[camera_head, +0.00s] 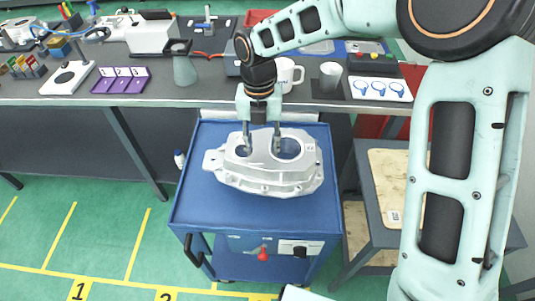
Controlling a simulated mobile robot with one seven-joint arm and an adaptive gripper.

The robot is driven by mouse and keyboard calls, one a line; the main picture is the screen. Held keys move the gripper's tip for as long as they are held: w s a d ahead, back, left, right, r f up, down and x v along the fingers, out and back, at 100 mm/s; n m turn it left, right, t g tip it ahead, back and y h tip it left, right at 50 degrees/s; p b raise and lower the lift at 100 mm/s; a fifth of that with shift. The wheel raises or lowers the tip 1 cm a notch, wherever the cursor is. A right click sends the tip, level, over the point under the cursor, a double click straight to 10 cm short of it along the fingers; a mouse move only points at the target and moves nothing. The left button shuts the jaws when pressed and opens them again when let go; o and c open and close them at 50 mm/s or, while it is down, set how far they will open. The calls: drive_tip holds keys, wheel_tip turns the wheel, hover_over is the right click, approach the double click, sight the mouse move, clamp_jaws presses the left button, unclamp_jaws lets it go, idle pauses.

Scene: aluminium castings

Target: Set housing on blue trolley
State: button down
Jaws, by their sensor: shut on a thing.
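The housing (268,180) is a light grey aluminium casting with two round openings in its top. It is over the top of the blue trolley (205,215), near the middle, and looks about level. I cannot tell whether it touches the trolley top or hangs just above it. My gripper (261,146) points down from above and is shut on the housing, with its fingers at the wall between the two openings. The fingertips are partly hidden in the openings.
A grey workbench (190,99) stands behind the trolley, with a white mug (287,74), a grey jug (184,66) and a purple tray (120,80). A wooden-topped table (390,190) stands close on the right. Green floor is free at the left.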

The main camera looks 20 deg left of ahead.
sight(258, 135)
drive_tip(key=w+f, duration=0.1)
drive_tip(key=w+a+f, duration=0.1)
drive_tip(key=f, duration=0.1)
drive_tip(key=w+a+f, duration=0.1)
drive_tip(key=shift+a+f, duration=0.2)
drive_tip(key=shift+f, duration=0.05)
drive_tip(key=shift+a+f, duration=0.1)
drive_tip(key=shift+f, duration=1.55)
drive_tip(key=c, duration=1.3)
unclamp_jaws()
drive_tip(key=shift+f, duration=0.15)
drive_tip(key=r, duration=0.8)
drive_tip(key=w+r, duration=0.1)
drive_tip(key=r, duration=0.3)
drive_tip(key=shift+a, duration=0.3)
drive_tip(key=shift+d, duration=0.1)
